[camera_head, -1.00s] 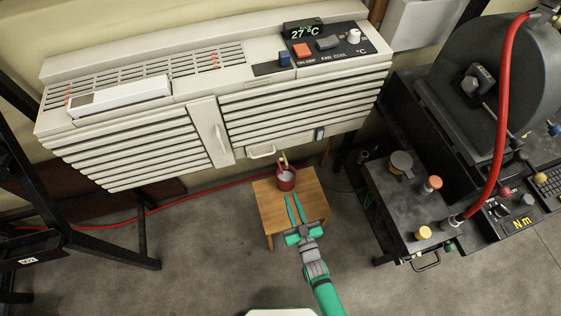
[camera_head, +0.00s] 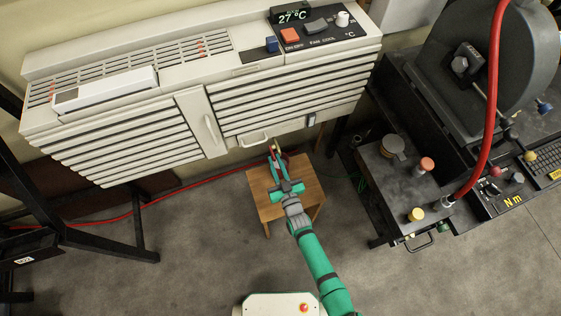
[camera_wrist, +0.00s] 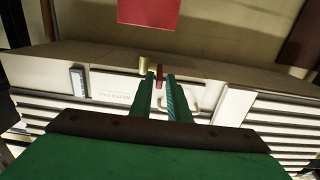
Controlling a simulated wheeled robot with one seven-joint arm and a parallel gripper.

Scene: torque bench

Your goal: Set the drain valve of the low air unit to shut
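The low air unit (camera_head: 225,105) is the cream louvred cabinet along the wall. Its drain valve shows in the wrist view as a brass stub (camera_wrist: 143,65) with a slim red lever (camera_wrist: 159,76) beside it, below the unit's edge. In the head view the brass part (camera_head: 276,148) is small and partly covered by my fingers. My gripper (camera_head: 277,156) reaches up to the valve. Its two green fingers are apart in the wrist view (camera_wrist: 161,80), with the red lever between them. I cannot tell whether either finger touches it.
A pull handle (camera_head: 254,140) and a small dark switch (camera_head: 311,120) are on the unit nearby. A red hose (camera_head: 190,188) runs along the floor. A dark bench (camera_head: 395,200) stands at right.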

